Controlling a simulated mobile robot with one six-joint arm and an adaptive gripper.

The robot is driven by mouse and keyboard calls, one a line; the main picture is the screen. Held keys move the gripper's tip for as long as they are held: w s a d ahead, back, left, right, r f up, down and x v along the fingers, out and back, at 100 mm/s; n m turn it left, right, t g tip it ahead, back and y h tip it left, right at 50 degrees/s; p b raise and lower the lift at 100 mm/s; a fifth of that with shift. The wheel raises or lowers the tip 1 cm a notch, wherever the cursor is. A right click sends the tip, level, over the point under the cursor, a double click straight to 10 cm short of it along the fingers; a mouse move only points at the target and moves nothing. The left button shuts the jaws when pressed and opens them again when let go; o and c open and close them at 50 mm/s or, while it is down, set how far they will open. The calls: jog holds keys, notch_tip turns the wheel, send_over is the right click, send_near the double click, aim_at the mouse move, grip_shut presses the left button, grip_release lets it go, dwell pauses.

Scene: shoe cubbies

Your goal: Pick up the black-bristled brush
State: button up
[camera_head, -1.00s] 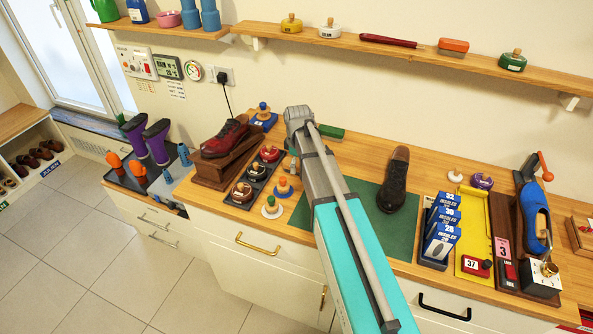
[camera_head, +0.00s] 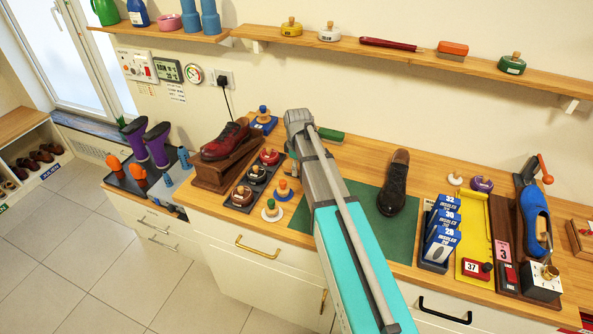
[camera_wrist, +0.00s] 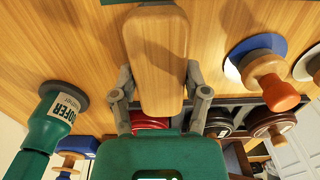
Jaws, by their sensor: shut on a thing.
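In the wrist view, my gripper (camera_wrist: 159,82) has one grey finger on each side of a wooden brush back (camera_wrist: 157,40) and is shut on it. The brush is a long, rounded block of light wood. Its bristles are hidden on the side facing away, so their colour cannot be told.
A dark shoe (camera_head: 394,185) lies on a green mat (camera_head: 365,205). Round tins (camera_head: 257,174) and a red shoe on a wooden stand (camera_head: 215,172) are left of my arm. Blue boxes (camera_head: 440,240) stand to the right.

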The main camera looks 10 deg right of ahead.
jog(key=shift+c, duration=0.9)
jog(key=shift+r, duration=0.15)
notch_tip(320, 180, up, 3)
jog(key=p, duration=0.3)
jog(key=s+d+r+p, duration=0.6)
jog(key=s+r+p, duration=0.3)
jog(key=s, duration=0.3)
jog(key=shift+s+r+p, duration=0.3)
jog(key=shift+r+p, duration=0.05)
jog(key=shift+p, duration=0.15)
jog(key=shift+d, duration=0.1)
